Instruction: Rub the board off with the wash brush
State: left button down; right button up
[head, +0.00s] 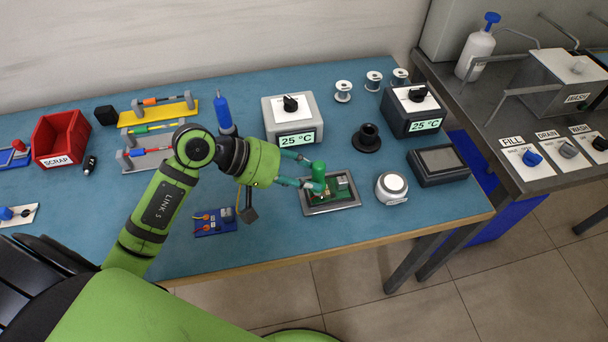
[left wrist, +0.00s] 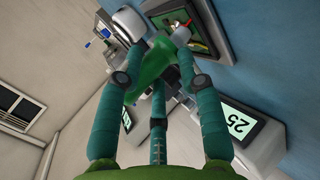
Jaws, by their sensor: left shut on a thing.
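The wash brush (head: 319,170) is a green-handled tool standing roughly upright over the green circuit board (head: 342,192). My left gripper (head: 310,172) is shut on the brush, its teal fingers around the handle. The board lies in a shallow grey tray (head: 318,209) near the table's front edge. In the left wrist view the brush (left wrist: 150,72) sits between the fingers, with the board (left wrist: 190,32) just beyond it. The brush's lower end is partly hidden, so I cannot tell whether it touches the board. My right gripper is not in view.
A round white-topped device (head: 392,187) stands right of the tray, and a dark box (head: 438,165) beyond it. A grey station (head: 292,120) reading 25 °C stands behind. A red scrap bin (head: 61,138) is far left.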

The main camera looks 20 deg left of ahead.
aim_at(321, 175)
pick_arm(q)
jog(key=shift+d, duration=0.1)
jog(key=shift+w+d+f+b, duration=0.15)
jog(key=shift+w+d+b, duration=0.65)
jog(key=shift+d, duration=0.3)
jog(key=shift+d+b, duration=0.25)
jog(key=shift+b, duration=0.1)
